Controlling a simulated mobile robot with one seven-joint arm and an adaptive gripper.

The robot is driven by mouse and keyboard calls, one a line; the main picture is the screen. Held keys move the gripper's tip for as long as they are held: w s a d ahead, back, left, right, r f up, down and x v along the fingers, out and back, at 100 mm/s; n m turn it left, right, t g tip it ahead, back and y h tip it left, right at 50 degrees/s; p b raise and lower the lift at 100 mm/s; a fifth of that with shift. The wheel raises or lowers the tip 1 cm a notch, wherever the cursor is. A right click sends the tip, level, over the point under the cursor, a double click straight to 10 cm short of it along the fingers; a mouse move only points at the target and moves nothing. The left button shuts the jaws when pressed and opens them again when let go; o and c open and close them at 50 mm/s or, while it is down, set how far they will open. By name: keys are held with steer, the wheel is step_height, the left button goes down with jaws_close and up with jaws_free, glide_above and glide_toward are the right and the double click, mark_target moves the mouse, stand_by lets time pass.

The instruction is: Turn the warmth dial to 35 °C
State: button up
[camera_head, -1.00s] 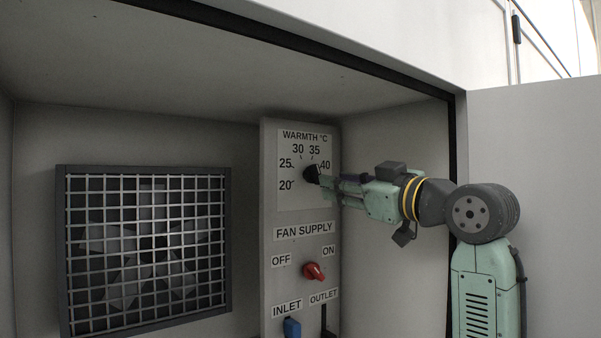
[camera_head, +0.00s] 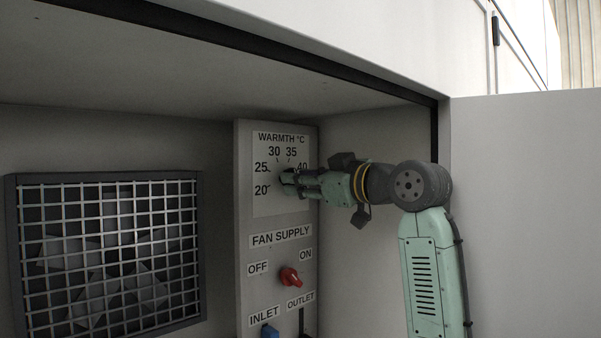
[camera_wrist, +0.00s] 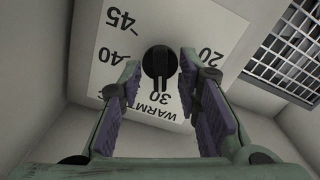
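The warmth dial is a round black knob (camera_wrist: 159,63) on a white scale plate (camera_head: 265,203) marked in °C. In the wrist view its narrow pointer part extends down toward the 30 mark. My gripper (camera_head: 287,179) is at the dial and hides most of it in the head view. In the wrist view the two purple-padded fingers of my gripper (camera_wrist: 160,66) are open, one on each side of the knob, with narrow gaps showing. The 35 label is hidden there behind the left finger; it shows in the head view.
A grilled fan (camera_head: 105,255) is at the left. The enclosure's ceiling and right wall surround my arm. An open white door panel (camera_head: 530,200) stands at the right.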

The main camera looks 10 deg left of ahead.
steer(key=shift+w+a, duration=0.15)
steer(key=shift+a, duration=0.1)
steer(key=shift+c, duration=0.3)
jaws_close()
